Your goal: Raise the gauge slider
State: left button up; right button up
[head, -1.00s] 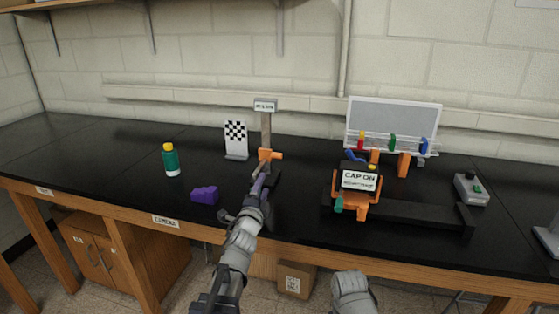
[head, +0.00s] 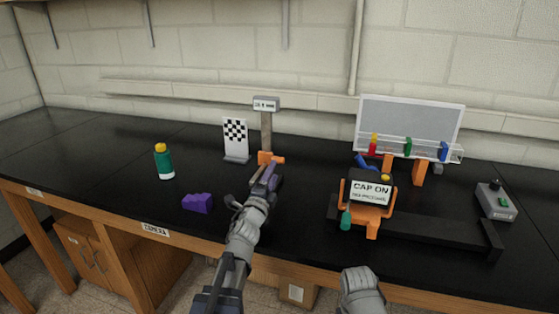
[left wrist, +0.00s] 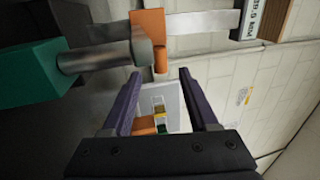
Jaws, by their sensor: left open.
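The gauge is an upright grey post (head: 266,132) with a label plate (head: 266,103) on top. Its orange slider (head: 270,157) sits low on the post. In the left wrist view the post lies sideways, with the orange slider (left wrist: 147,24) around it and a short orange peg (left wrist: 160,60) pointing toward my jaws. My left gripper (head: 270,168) is just in front of the slider. Its purple fingers (left wrist: 158,76) are open, apart on either side of the line of the peg, with nothing clasped. My right gripper is out of view.
A purple block (head: 197,203) and a green bottle (head: 164,162) stand left. A checkered board (head: 235,140) is behind.

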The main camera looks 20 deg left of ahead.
aim_at(279, 161)
pick_arm(q)
jog(key=w, duration=0.3)
jog(key=w+r+p, duration=0.1)
jog(key=w, duration=0.3)
jog(key=shift+d+r, duration=0.1)
jog(key=shift+r, duration=0.1)
grip_shut()
dwell(1.1)
